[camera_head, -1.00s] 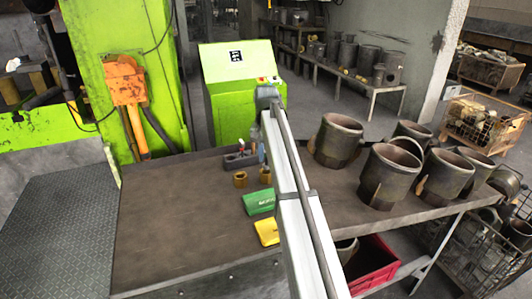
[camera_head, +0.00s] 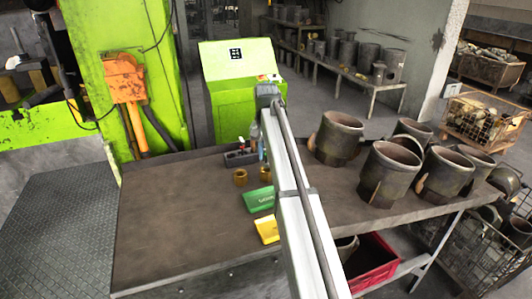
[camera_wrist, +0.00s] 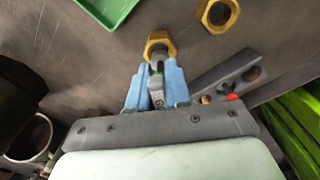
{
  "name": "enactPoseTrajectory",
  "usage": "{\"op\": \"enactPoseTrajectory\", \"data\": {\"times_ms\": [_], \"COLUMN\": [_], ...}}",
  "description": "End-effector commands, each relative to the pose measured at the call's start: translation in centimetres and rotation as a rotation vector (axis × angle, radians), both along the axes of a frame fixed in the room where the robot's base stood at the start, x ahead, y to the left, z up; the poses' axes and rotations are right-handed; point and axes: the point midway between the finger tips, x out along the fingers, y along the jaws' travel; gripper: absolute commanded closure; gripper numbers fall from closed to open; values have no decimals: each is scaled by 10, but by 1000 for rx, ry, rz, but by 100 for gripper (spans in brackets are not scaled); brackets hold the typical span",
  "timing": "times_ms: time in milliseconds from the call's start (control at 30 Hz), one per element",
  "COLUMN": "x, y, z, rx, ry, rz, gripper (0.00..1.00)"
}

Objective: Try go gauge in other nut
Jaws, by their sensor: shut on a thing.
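My gripper (camera_wrist: 157,72) has blue fingers and is shut on a grey gauge (camera_wrist: 156,90). The gauge's far end points at a brass hex nut (camera_wrist: 152,38) and overlaps its opening in the wrist view. I cannot tell whether the tip is inside the hole or above it. A second brass nut (camera_wrist: 206,26) lies apart on the table to the right. In the head view two nuts stand near each other, one on the left (camera_head: 240,177) and one on the right (camera_head: 265,174). My arm hides most of the gripper there.
A dark holder block (camera_wrist: 225,80) with a red-topped piece (camera_wrist: 233,97) is right of the gripper. A green tray (camera_head: 258,199) and a yellow tray (camera_head: 267,229) lie in front of the nuts. Large metal sleeves (camera_head: 388,172) crowd the right side. The table's left half is clear.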

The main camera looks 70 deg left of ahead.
Motion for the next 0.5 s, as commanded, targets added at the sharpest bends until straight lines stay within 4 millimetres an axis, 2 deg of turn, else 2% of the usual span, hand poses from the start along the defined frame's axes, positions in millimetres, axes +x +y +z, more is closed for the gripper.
{"op": "enactPoseTrajectory", "data": {"times_ms": [500], "x": [0], "y": [0], "z": [-6], "rx": [0], "ry": [0], "rz": [0], "gripper": [100]}}
